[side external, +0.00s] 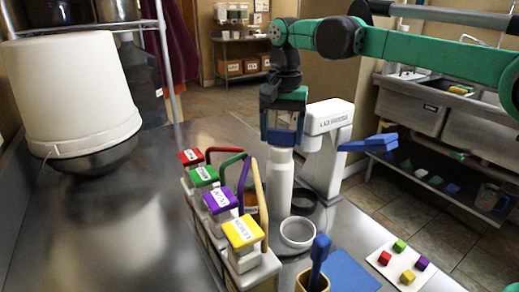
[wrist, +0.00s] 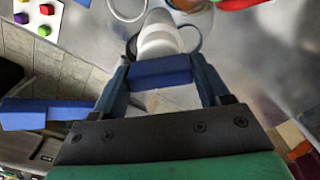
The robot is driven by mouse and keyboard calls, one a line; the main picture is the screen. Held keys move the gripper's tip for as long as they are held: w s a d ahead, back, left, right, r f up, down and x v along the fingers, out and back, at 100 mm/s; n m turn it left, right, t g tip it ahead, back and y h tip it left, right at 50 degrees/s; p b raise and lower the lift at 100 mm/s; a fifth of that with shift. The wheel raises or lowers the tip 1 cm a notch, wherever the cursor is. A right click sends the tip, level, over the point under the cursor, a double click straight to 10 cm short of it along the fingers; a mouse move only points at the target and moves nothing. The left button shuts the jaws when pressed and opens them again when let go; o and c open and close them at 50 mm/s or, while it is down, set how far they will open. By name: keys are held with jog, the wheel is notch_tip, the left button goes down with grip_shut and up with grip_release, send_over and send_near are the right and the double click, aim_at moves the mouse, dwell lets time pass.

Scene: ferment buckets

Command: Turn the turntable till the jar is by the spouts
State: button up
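My gripper (side external: 283,140) points down over the metal table, with its two dark fingers pressed on a blue block (wrist: 160,70). A white cylinder (side external: 280,185) stands directly below; I cannot tell if the block is part of it. The spouts are coloured curved arms (side external: 245,180) on a rack of red, green, purple and yellow labelled dispensers (side external: 222,203), left of the cylinder.
A white machine (side external: 325,135) with a blue lever stands close right of my gripper. A cup holding a blue tool (side external: 314,270), a blue mat (side external: 348,272) and a card with coloured cubes (side external: 400,262) are near the front. A white bucket (side external: 70,90) stands left; open table lies between.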

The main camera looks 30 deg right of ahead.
jog(key=o, duration=0.4)
jog(key=shift+r, duration=2.85)
jog(key=shift+s+d+n, duration=0.25)
jog(key=shift+s+n, duration=0.2)
jog(key=shift+n, duration=0.05)
jog(key=s+d+f+n+t, duration=0.2)
jog(key=s+f+n+t, duration=0.1)
jog(key=s+f+n, duration=0.1)
jog(key=s+d+f+n+t, duration=0.2)
jog(key=s+f+n+t, duration=0.2)
jog(key=s+f, duration=0.3)
jog(key=shift+s+d, duration=0.25)
jog(key=shift+s, duration=0.95)
